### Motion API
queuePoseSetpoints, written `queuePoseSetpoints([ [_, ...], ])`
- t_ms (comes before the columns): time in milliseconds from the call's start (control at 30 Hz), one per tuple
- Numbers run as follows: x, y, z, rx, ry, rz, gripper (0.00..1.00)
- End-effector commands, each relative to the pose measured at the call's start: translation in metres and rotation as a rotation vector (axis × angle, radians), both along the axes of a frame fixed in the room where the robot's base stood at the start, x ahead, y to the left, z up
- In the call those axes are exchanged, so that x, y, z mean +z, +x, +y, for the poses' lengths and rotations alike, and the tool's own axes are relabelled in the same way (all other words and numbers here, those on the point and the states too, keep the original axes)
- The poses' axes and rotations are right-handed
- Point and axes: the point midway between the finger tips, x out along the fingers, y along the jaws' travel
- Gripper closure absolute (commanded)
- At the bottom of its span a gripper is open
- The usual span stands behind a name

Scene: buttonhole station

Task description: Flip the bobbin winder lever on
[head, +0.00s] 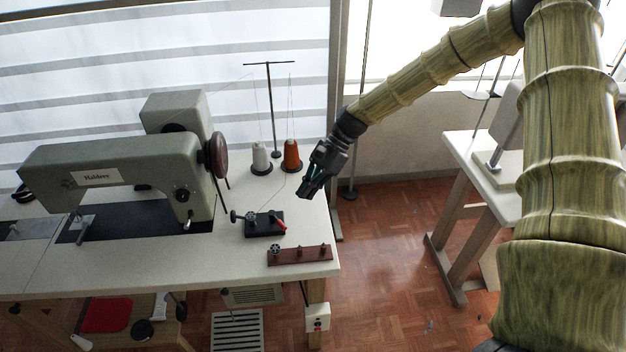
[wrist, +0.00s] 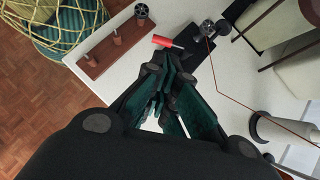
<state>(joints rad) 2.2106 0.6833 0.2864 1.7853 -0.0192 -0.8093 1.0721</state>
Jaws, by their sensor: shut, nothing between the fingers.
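The bobbin winder (head: 262,222) is a small black block with a wheel on its left, near the right end of the sewing table in the head view. Its red lever (head: 280,226) sticks out at the block's right side. In the wrist view the red lever (wrist: 163,41) lies just beyond my fingers, beside the black winder block (wrist: 204,42). My gripper (head: 306,190) is shut and empty, above the table's right edge, up and right of the lever in the head view and apart from it. Its dark fingers with teal inner faces also show in the wrist view (wrist: 165,85).
A brown rack with pegs (head: 300,256) lies in front of the winder. White (head: 261,158) and orange (head: 291,156) thread cones stand behind it, by a thin thread stand (head: 272,110). A thread runs to the winder. The grey-green sewing machine (head: 110,165) is left.

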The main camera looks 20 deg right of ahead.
Motion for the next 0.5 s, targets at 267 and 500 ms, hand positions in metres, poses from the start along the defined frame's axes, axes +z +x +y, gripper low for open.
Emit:
queuePoseSetpoints([
  [267,-0.026,-0.006,0.023,0.001,0.000,0.001,1.00],
  [500,-0.045,-0.011,0.040,0.002,0.000,0.001,1.00],
])
